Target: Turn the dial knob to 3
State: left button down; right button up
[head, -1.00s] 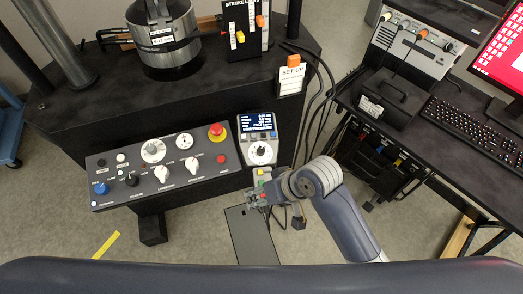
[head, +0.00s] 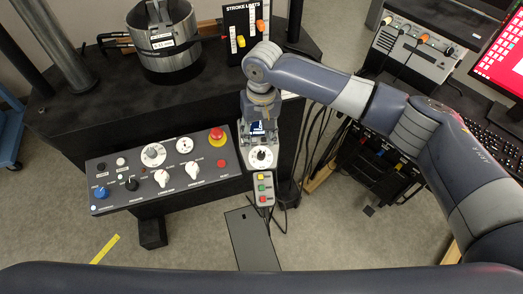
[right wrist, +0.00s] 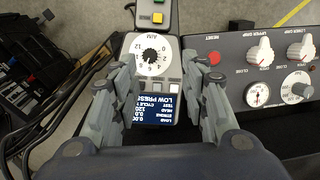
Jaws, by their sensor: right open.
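The dial knob (head: 261,156) is a small dark knob on a round white numbered dial, on the grey panel beside the wide control panel. In the right wrist view the dial knob (right wrist: 151,55) appears upside down, between and just beyond the fingertips; its pointer is too small to read surely. My right gripper (head: 259,130) is over the display end of this panel, pointing down. In the right wrist view my right gripper (right wrist: 160,66) is open and empty, its fingers apart on either side of the panel. My left gripper is out of view.
The wide control panel (head: 133,200) with a red stop button (head: 217,136) and white knobs lies to the left. A box with coloured buttons (head: 262,188) sits just below the dial. A lit display (right wrist: 155,108) lies between my fingers. Cables hang at the right.

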aim_at(261, 153)
jog(key=shift+m, duration=0.3)
jog(key=f, duration=0.3)
jog(key=w+f+p, duration=0.1)
jog(key=f, duration=0.5)
jog(key=shift+w+d+f+p, duration=0.15)
jog(key=shift+d+f+p, duration=0.15)
jog(key=shift+d+f, duration=0.1)
grip_shut()
